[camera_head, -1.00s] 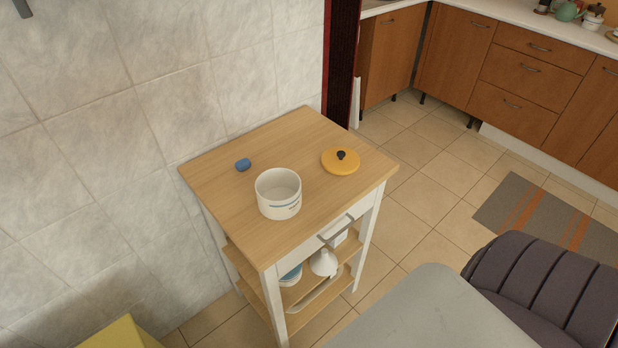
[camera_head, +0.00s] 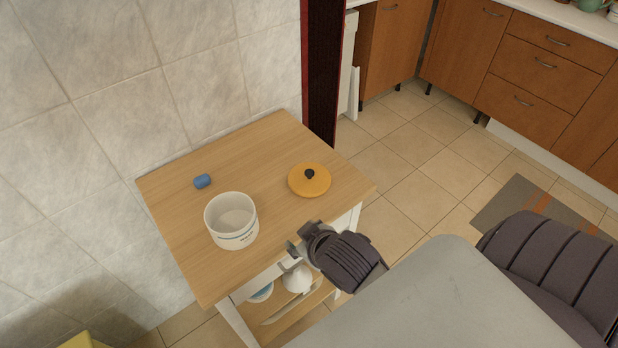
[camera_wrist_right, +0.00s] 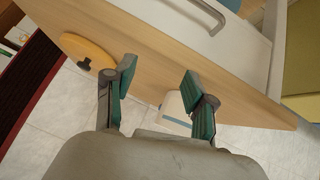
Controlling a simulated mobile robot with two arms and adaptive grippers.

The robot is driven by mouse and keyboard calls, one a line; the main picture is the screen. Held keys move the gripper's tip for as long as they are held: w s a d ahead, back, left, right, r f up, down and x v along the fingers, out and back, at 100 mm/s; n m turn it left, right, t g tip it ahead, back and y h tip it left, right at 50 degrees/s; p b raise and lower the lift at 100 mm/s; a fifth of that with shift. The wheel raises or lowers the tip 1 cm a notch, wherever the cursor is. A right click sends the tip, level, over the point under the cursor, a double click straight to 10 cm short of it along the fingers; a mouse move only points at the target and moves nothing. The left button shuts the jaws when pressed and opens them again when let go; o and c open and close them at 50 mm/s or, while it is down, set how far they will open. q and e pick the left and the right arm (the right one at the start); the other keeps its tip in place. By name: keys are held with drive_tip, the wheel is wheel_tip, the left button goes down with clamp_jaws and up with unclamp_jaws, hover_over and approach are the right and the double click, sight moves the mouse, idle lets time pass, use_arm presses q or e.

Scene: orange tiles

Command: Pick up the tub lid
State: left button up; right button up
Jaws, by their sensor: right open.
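The tub lid (camera_head: 318,187) is a flat round yellow-orange disc with a dark knob, lying on the wooden top of the cart (camera_head: 270,150), toward its right side. My left gripper is out of view.
The cart front has a drawer handle (camera_wrist_right: 207,14), with white items (camera_head: 297,280) on the shelf below. A tiled wall (camera_head: 90,130) stands behind. The tabletop around the lid is clear.

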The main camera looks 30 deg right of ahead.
drive_tip(key=w+a+r+n+t+y, duration=0.25)
drive_tip(key=w+r+t, duration=0.25)
drive_tip(key=w+r, duration=0.3)
drive_tip(key=w+a+r+n+t+y, duration=0.1)
drive_tip(key=w+a+r+n+t, duration=0.2)
drive_tip(key=w+r+t, duration=0.45)
drive_tip(key=s+a+r+n+g+y, duration=0.2)
drive_tip(key=a+r+n+g+y, duration=0.85)
drive_tip(key=n+y, duration=0.65)
drive_tip(key=n+g+h+p, duration=0.2)
drive_tip(key=n+g+h, duration=0.75)
drive_tip(key=h, duration=1.05)
hover_over(309, 171)
drive_tip(key=shift+m+g+y, duration=0.25)
drive_tip(key=shift+m+g, duration=0.35)
drive_tip(key=shift+g, duration=0.05)
wheel_tip(309, 171, down, 20)
drive_tip(key=shift+r, duration=0.1)
wheel_tip(309, 171, down, 5)
drive_tip(key=shift+f+p, duration=0.2)
drive_tip(key=shift+p, duration=0.65)
drive_tip(key=shift+f, duration=0.25)
clamp_jaws()
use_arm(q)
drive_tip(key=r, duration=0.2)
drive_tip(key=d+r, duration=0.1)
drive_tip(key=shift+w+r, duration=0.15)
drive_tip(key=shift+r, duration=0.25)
